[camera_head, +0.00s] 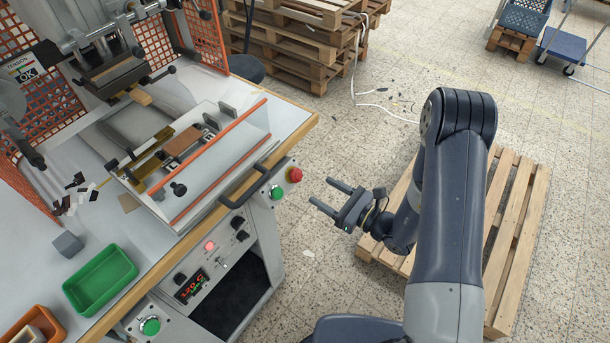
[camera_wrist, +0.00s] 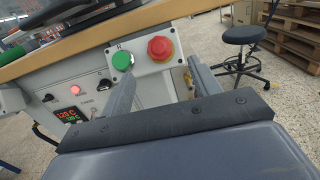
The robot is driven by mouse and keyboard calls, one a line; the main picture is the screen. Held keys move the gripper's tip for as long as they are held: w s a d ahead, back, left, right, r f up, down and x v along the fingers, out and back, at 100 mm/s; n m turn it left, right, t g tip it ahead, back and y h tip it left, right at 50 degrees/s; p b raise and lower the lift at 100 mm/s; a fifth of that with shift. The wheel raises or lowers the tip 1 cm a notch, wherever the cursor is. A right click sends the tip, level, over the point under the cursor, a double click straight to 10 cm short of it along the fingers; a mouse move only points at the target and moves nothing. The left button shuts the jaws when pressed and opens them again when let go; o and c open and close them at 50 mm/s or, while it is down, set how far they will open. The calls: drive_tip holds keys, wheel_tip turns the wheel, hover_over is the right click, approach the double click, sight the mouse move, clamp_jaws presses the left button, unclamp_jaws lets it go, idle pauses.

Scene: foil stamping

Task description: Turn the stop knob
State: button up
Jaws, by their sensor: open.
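The stop knob (camera_head: 294,175) is a red mushroom-shaped button on a small white box at the upper right of the machine's front. It also shows in the wrist view (camera_wrist: 161,48), at upper centre, with a yellow base. My gripper (camera_head: 322,193) is open and empty, just to the right of the knob in the head view and apart from it. In the wrist view, the fingers of my gripper (camera_wrist: 161,82) point toward the panel, with the knob showing in the gap between them. Nothing hides the knob's face.
A green button (camera_head: 276,192) sits close beside the knob. A dark handle (camera_head: 246,187) juts out near the worktop edge. The control panel has a red temperature display (camera_head: 191,287).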

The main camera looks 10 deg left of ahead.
sight(300, 179)
drive_tip(key=p+x, duration=0.2)
drive_tip(key=x, duration=0.5)
drive_tip(key=shift+w+a, duration=0.15)
drive_tip(key=shift+a, duration=0.25)
drive_tip(key=shift+c, duration=0.6)
drive_tip(key=c, duration=0.9)
drive_tip(key=shift+o, duration=0.2)
drive_tip(key=m+b, duration=0.1)
drive_tip(key=m+t+h+b, duration=0.1)
drive_tip(key=m, duration=0.1)
drive_tip(key=shift+s+a+f+m+t, duration=0.1)
drive_tip(key=shift+s+m+t, duration=0.1)
drive_tip(key=shift+m+t, duration=0.1)
drive_tip(key=shift+s+m+t+h+b, duration=0.1)
drive_tip(key=shift+m+t+h+b, duration=0.4)
drive_tip(key=shift+m, duration=0.65)
drive_tip(key=shift+s+m+t+h+b, duration=0.1)
drive_tip(key=shift+m+t+h+b, duration=0.35)
drive_tip(key=shift+m, duration=0.7)
drive_tip(key=shift+w, duration=0.1)
